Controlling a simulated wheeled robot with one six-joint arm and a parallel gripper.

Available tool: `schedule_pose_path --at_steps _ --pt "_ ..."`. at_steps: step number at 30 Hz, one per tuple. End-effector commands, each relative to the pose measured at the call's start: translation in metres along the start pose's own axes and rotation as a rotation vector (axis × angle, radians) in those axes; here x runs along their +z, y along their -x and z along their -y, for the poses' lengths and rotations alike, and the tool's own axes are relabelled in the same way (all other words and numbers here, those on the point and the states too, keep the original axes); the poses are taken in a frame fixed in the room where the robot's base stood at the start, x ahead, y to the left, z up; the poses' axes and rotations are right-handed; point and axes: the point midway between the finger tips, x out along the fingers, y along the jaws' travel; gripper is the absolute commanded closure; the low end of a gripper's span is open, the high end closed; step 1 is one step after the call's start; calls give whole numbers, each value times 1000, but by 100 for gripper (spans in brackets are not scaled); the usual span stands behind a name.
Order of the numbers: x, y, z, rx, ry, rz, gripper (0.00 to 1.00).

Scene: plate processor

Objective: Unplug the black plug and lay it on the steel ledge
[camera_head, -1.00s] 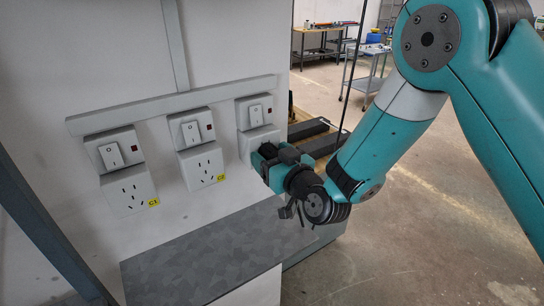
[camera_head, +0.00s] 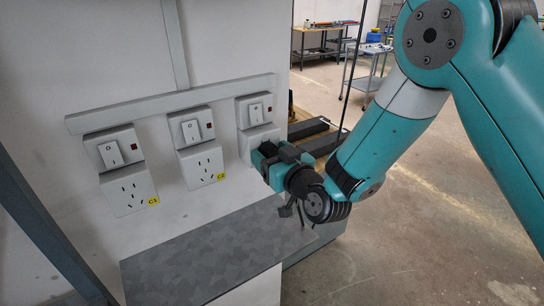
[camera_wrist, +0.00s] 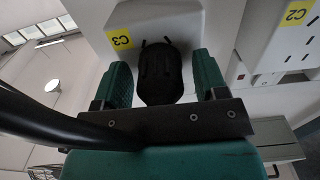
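The black plug (camera_wrist: 160,74) is at the C3 socket (camera_wrist: 185,22), with slots or pins showing just beyond it in the wrist view. I cannot tell how deep it sits. My gripper (camera_wrist: 162,70) has its two teal fingers on either side of the plug, with narrow gaps showing, so it looks open around it. In the head view my gripper (camera_head: 262,162) is at the rightmost socket and hides the plug. The steel ledge (camera_head: 200,262) is a grey mottled shelf below the sockets, and its top is bare.
Sockets C1 (camera_head: 129,191) and C2 (camera_head: 202,164) are to the left, empty, with switches above them. A grey rail (camera_head: 170,104) runs above the switches. A dark slanted post (camera_head: 45,225) stands at the left. A black cable (camera_wrist: 50,118) crosses the left of the wrist view.

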Motion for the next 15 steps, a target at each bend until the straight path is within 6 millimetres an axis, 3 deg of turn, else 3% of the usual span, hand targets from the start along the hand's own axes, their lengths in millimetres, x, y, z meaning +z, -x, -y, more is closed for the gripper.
schedule_pose_path --at_steps 1,6,8,15 --pt "0 0 0 0 0 0 46" --pt "0 0 0 0 0 0 85" --pt "0 0 0 0 0 0 96" --pt "1 4 0 0 0 -1 96"
